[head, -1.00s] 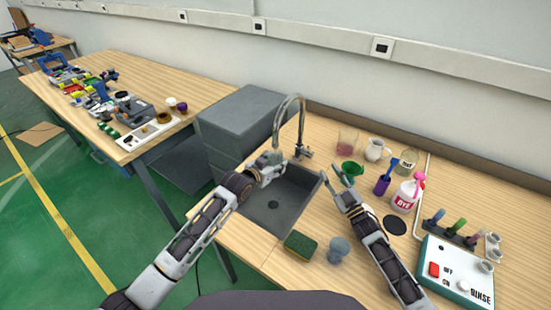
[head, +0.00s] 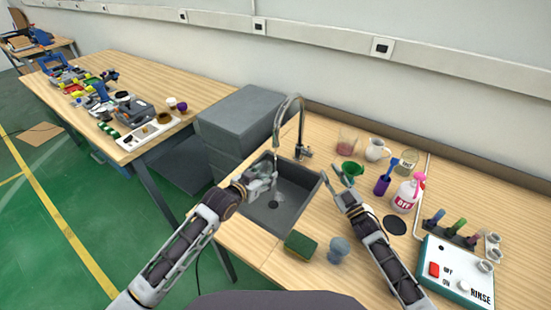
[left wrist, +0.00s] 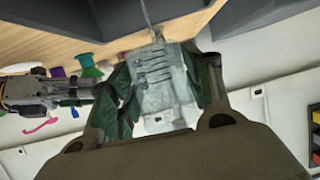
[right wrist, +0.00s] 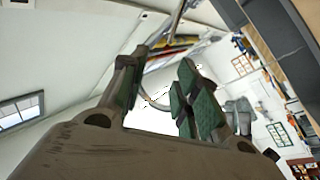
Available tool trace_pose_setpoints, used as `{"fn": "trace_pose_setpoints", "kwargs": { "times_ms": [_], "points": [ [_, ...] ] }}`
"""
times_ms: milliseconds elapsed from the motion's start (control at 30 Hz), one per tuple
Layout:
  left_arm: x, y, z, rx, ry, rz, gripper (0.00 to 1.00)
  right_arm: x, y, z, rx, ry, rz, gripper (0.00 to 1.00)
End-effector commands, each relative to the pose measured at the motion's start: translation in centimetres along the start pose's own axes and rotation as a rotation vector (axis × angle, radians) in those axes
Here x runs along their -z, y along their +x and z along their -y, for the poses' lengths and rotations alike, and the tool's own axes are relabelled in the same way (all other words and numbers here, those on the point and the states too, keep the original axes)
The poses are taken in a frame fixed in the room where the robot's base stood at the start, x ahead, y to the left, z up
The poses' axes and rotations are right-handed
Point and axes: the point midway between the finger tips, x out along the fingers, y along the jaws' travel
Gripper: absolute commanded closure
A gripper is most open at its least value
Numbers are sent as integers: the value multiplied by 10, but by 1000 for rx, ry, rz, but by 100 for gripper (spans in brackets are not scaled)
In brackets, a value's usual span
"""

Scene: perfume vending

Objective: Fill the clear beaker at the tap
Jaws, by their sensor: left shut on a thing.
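The clear beaker (left wrist: 155,82), with dark graduation marks, is between the fingers of my left gripper (left wrist: 160,95) in the left wrist view. The left gripper is shut on it. In the head view the left gripper (head: 264,183) holds it over the left part of the dark sink (head: 290,205), below the curved metal tap (head: 291,103). A thin pale line runs down to the beaker's mouth in the left wrist view; I cannot tell whether it is water. The fill level is unclear. My right gripper (head: 335,182) is open and empty, right of the sink.
A green funnel (head: 351,170), glass jar (head: 347,141), white jug (head: 376,149), purple cup (head: 382,185) and spray bottle (head: 407,194) stand right of the sink. A sponge (head: 300,245) and blue-grey object (head: 338,249) lie in front. A rinse box (head: 455,272) sits at lower right.

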Motion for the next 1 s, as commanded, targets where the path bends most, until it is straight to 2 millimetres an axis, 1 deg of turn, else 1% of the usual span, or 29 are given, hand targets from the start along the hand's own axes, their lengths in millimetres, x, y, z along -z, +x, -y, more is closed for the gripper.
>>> {"fn": "trace_pose_setpoints", "kwargs": {
  "times_ms": [100,133,300,367,567,800,1000],
  "points": [
    [1,0,0,0,0,-1,71,0,0,0,0,0,0,68],
    [0,0,0,0,0,0,71,0,0,0,0,0,0,71],
    [0,0,0,0,0,-1,71,0,3,-2,-3,-8,4,93],
    [1,0,0,0,0,-1,71,0,6,-5,-6,-17,8,100],
    [1,0,0,0,0,-1,71,2,29,-23,-25,-83,45,100],
    [1,0,0,0,0,-1,71,6,70,-53,-53,-207,127,100],
    [1,0,0,0,0,-1,71,10,101,-70,-56,-310,206,100]
  ]
}}
